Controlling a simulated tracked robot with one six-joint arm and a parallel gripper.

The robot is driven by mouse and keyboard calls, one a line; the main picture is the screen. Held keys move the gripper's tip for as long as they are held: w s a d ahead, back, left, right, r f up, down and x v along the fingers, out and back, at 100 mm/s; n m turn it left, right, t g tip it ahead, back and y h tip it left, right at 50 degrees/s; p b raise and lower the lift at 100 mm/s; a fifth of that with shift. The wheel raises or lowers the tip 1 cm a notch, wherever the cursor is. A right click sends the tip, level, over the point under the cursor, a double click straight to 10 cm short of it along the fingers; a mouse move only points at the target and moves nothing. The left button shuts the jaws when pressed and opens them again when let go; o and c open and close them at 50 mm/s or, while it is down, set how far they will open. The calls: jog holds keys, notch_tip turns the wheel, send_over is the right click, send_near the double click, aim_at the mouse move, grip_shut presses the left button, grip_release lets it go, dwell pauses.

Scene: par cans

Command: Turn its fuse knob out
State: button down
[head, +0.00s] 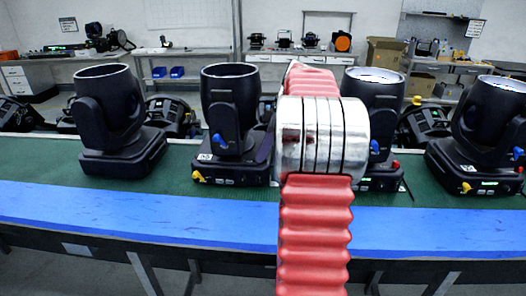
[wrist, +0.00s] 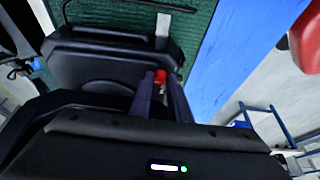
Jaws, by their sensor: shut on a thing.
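Several black par cans stand in a row on the green mat (head: 225,190). My arm partly covers the third par can (head: 373,95). A red fuse knob (head: 395,164) shows low on the right of its base. In the wrist view the red fuse knob (wrist: 160,76) sits between the tips of my gripper (wrist: 161,86). The two dark fingers are shut on it. The can's dark base (wrist: 95,65) is around and behind it. My gripper is hidden behind my arm in the head view.
A blue strip (head: 120,218) runs along the table's front edge. The second par can (head: 230,100) stands left of my arm, and the fourth par can (head: 490,120) stands to the right. Yellow and blue knobs show on neighbouring cans. Benches with equipment stand behind.

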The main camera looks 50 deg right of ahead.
jog(key=m, duration=0.2)
jog(key=m+h, duration=0.1)
jog(key=m, duration=0.1)
jog(key=m+t+h, duration=0.1)
jog(key=m, duration=0.1)
jog(key=shift+s+a+m, duration=0.1)
jog(key=shift+a+m, duration=0.25)
jog(key=shift+m, duration=0.05)
jog(key=m+h, duration=0.1)
jog(key=m, duration=0.1)
jog(key=m+h, duration=0.1)
jog(key=m, duration=0.1)
jog(key=m+h, duration=0.1)
jog(key=m, duration=0.1)
jog(key=shift+a+g, duration=0.25)
jog(key=shift+g, duration=0.05)
jog(key=shift+m, duration=0.4)
jog(key=c, duration=1.7)
grip_release()
jog(key=shift+o, duration=0.2)
jog(key=shift+r, duration=0.1)
jog(key=v, duration=1.3)
jog(key=shift+r, duration=0.25)
